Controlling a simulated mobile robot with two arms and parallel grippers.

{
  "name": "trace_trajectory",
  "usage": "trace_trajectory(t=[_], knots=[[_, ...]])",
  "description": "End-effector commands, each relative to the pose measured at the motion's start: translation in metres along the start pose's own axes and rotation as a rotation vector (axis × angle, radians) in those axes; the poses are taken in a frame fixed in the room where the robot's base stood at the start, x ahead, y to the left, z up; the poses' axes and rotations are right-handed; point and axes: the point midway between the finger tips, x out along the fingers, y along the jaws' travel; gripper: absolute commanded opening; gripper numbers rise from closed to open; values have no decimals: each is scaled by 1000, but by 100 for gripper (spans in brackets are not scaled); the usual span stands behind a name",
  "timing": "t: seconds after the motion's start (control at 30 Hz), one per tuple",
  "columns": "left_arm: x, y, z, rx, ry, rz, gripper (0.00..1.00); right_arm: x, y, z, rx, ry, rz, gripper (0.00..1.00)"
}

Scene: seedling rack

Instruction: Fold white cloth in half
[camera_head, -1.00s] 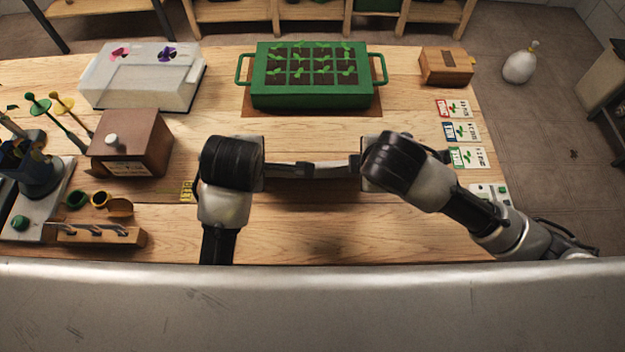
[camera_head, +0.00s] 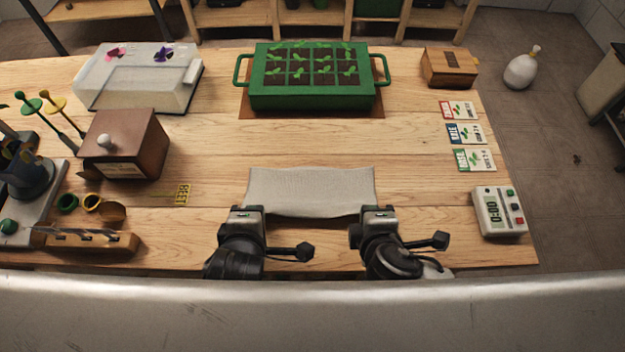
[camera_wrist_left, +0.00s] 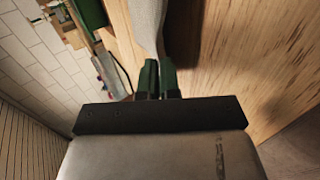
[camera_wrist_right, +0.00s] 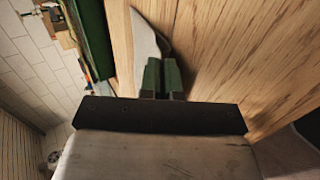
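The white cloth (camera_head: 310,188) shows in the head view as a pale grey-white sheet at the middle front of the table. Its near edge sags between my two grippers. My left gripper (camera_head: 248,209) is at its near left corner. In the left wrist view the cloth (camera_wrist_left: 147,22) runs into the closed green fingers (camera_wrist_left: 158,68). My right gripper (camera_head: 376,209) is at the near right corner. In the right wrist view the cloth (camera_wrist_right: 146,42) reaches its closed green fingers (camera_wrist_right: 162,66). The pinched corners themselves are hidden by the fingers.
A green seedling tray (camera_head: 258,95) stands behind the cloth. A brown box (camera_head: 128,148) and a wooden tool block (camera_head: 120,242) are at left. Seed packets (camera_head: 466,134) and a timer (camera_head: 499,212) are at right. Bare wood lies between the cloth and the tray.

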Motion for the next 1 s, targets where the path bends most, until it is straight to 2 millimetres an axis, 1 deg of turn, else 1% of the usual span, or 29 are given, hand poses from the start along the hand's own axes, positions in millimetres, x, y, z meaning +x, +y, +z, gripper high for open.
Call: trace_trajectory(t=[0.13, 0.43, 0.47, 1.0], knots=[[0, 0, 0, 0, 0, -1, 0, 0, 0, 0, 0, 0, -1, 0], [0, 0, 0, 0, 0, -1, 46, 0, 0, 0, 0, 0, -1, 46], [0, 0, 0, 0, 0, -1, 47, 0, 0, 0, 0, 0, -1, 47], [0, 0, 0, 0, 1, -2, 47, 0, 0, 0, 0, 0, -2, 47]])
